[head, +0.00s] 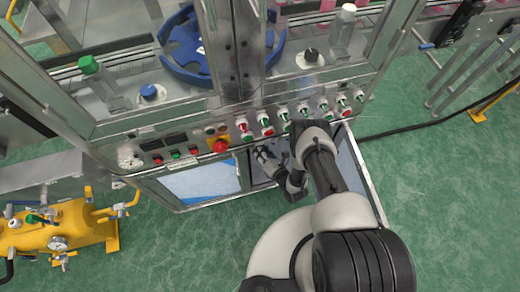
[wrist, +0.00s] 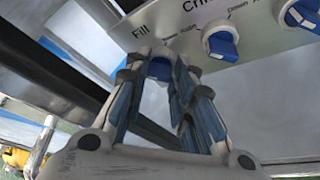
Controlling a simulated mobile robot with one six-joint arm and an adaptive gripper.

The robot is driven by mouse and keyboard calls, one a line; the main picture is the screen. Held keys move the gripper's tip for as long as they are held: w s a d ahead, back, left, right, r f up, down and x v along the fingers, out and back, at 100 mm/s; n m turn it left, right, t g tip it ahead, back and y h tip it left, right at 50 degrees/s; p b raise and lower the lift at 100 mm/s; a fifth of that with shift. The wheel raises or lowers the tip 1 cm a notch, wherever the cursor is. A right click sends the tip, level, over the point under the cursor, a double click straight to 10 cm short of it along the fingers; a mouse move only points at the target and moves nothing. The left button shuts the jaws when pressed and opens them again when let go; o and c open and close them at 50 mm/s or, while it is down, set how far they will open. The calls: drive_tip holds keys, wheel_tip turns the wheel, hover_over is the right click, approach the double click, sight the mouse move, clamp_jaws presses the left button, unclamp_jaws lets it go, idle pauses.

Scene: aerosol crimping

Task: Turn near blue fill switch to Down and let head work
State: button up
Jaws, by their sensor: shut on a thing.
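The blue fill switch (wrist: 159,69) sits under the "Fill" label on the pale panel in the wrist view. Its knob lies between the fingertips of my gripper (wrist: 161,58), which is shut on it. The fingers hide much of the switch, so its pointer position cannot be read. In the head view my gripper (head: 266,158) is at the front of the machine, below the row of panel controls, and the fill switch is not visible there.
A second blue switch (wrist: 221,43) and a third blue switch (wrist: 302,14) are to the right on the same panel. The head view shows a red mushroom button (head: 220,146) on the control panel above my gripper. A yellow tank (head: 68,228) stands at lower left.

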clamp_jaws()
drive_tip(key=shift+w+d+f+m+t+y+b, duration=0.15)
drive_tip(key=shift+m+y+b, duration=0.45)
drive_tip(key=shift+m, duration=0.5)
drive_tip(key=shift+s+f+m+t+y+b, duration=0.15)
drive_tip(key=shift+m+y+b, duration=0.45)
drive_tip(key=shift+m, duration=0.5)
drive_tip(key=shift+w+r, duration=0.1)
drive_tip(key=shift+r, duration=0.05)
drive_tip(key=o, duration=0.9)
unclamp_jaws()
